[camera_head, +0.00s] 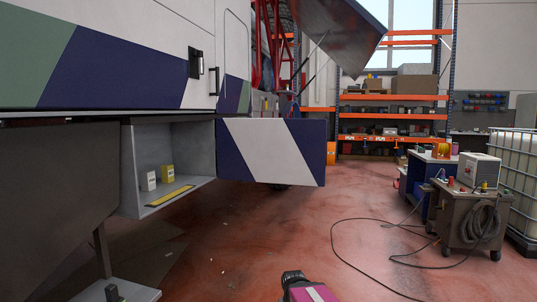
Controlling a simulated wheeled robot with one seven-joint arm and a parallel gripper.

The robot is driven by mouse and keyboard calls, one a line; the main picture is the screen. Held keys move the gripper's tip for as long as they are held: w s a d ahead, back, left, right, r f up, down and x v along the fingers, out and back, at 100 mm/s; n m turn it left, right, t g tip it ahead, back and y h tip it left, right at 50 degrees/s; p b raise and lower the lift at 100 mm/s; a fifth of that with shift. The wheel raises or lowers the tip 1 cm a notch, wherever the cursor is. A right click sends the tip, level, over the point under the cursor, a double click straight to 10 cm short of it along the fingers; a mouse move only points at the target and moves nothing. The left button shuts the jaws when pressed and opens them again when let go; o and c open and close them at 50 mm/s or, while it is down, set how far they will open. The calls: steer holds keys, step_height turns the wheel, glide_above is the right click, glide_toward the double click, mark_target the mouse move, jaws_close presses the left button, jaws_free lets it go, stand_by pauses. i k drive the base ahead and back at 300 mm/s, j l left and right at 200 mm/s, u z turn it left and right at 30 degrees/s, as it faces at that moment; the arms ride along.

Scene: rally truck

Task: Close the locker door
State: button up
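The locker (127,170) is an open grey compartment low in the truck's side, at left. Its door (272,152) is a dark blue panel with a broad white diagonal stripe. The door stands swung open, out to the right of the opening. A black and magenta part of my arm shows at the bottom middle, well below and apart from the door. I see no gripper fingers.
The truck body (110,55) overhangs the locker. A metal step (115,291) is at the bottom left. A cart (468,215) with a coiled hose stands at right, its cable (345,255) trailing across the floor. Red floor (300,215) is clear in front of the door.

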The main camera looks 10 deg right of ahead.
mark_target(289, 151)
steer(key=i+l+u, duration=0.1)
steer(key=i, duration=0.4)
steer(key=i+l+u, duration=0.15)
steer(key=i, duration=0.3)
steer(key=i+l+u, duration=0.3)
steer(key=l, duration=0.65)
steer(key=i+l+u, duration=0.1)
steer(key=l+u, duration=0.25)
steer(key=l, duration=0.6)
steer(key=l+u, duration=0.3)
steer(key=l, duration=0.75)
